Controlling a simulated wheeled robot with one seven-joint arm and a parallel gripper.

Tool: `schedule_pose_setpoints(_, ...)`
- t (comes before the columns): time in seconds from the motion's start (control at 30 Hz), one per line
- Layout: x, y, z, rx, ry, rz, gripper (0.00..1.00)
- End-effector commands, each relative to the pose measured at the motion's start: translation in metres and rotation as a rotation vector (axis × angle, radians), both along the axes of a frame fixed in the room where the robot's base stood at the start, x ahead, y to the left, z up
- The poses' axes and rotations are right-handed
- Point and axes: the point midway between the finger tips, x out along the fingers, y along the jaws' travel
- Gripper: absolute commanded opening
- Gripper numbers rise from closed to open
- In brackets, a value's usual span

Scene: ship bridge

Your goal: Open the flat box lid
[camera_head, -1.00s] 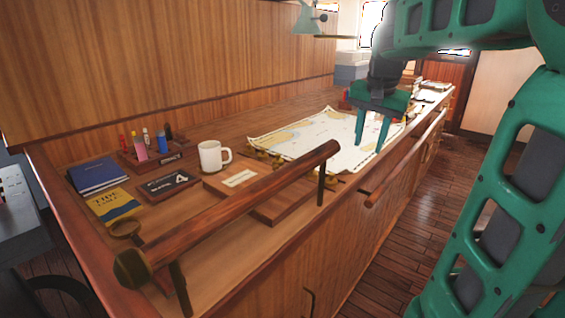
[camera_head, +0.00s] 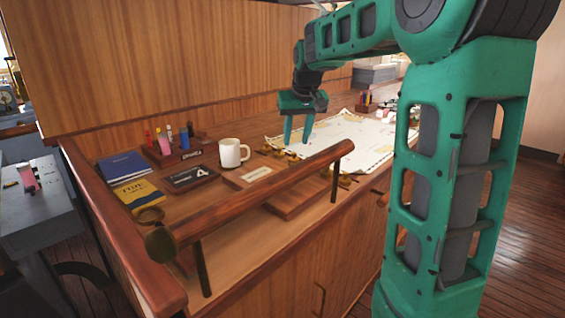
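A flat brown wooden box (camera_head: 238,182) with a cream label on top lies on the counter, right of a black plaque and in front of the white mug. Its lid looks shut. The handrail hides part of its near side. My gripper (camera_head: 296,140) is open and empty, fingers pointing down. It appears above the near left part of the sea chart (camera_head: 350,140), to the right of and beyond the box, and apart from it.
A wooden handrail (camera_head: 260,192) on posts runs along the counter's front edge. A white mug (camera_head: 232,153), a black plaque (camera_head: 190,178), a blue book (camera_head: 124,167), a yellow book (camera_head: 139,195) and a pen holder (camera_head: 175,153) stand near the box. A brown wooden block (camera_head: 290,205) shows below the rail.

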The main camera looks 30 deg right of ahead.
Motion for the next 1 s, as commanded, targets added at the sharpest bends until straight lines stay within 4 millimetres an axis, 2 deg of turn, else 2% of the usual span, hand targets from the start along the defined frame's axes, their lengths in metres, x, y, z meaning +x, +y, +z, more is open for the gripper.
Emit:
schedule_pose_setpoints(0.4, 0.023, -0.011, -0.062, 0.002, 0.004, -0.006, 0.36)
schedule_pose_setpoints(0.6, 0.032, -0.014, -0.086, 0.002, 0.003, -0.007, 0.36)
schedule_pose_setpoints(1.0, 0.036, -0.015, -0.095, 0.001, 0.000, -0.007, 0.36)
